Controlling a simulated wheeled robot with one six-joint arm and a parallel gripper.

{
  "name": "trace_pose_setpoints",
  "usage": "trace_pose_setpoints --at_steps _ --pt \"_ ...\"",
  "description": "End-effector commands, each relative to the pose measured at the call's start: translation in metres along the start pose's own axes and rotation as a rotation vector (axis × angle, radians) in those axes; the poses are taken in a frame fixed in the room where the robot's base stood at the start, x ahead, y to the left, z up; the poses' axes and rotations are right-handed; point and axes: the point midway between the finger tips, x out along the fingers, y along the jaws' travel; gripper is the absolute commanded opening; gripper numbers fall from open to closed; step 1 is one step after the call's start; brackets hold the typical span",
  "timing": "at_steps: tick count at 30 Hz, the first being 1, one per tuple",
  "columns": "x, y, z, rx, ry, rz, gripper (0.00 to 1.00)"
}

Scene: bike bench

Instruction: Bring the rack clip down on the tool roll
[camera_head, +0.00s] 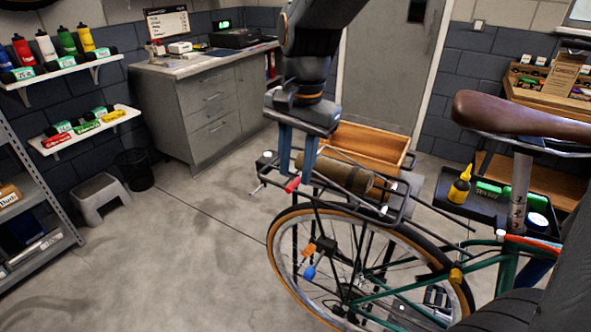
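The tool roll (348,177), a brown-olive bundle, lies on the black rear rack of the bicycle. A red tip (292,185), which seems to belong to the rack clip, shows at the rack's left end just below my fingers. The rest of the clip is hard to tell from the thin dark rack bars. My gripper (296,172) points down at the left end of the roll, with its two blue-grey fingers visibly apart. The fingertips are close to the red tip; I cannot tell whether they touch it. My right finger hides part of the roll's left end.
A wooden crate (372,143) sits behind the roll. The brown saddle (515,115) stands to the right. A dark tray (470,203) holds a yellow bottle (460,185).

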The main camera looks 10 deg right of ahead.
Motion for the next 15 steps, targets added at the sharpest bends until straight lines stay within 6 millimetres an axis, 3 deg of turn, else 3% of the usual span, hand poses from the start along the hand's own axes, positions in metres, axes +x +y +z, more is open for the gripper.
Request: trace_pose_setpoints --at_steps 6,15 --pt "0.019 0.0 0.0 -0.002 0.0 0.001 0.31" --pt "0.022 0.0 0.0 -0.002 0.001 -0.001 0.31"
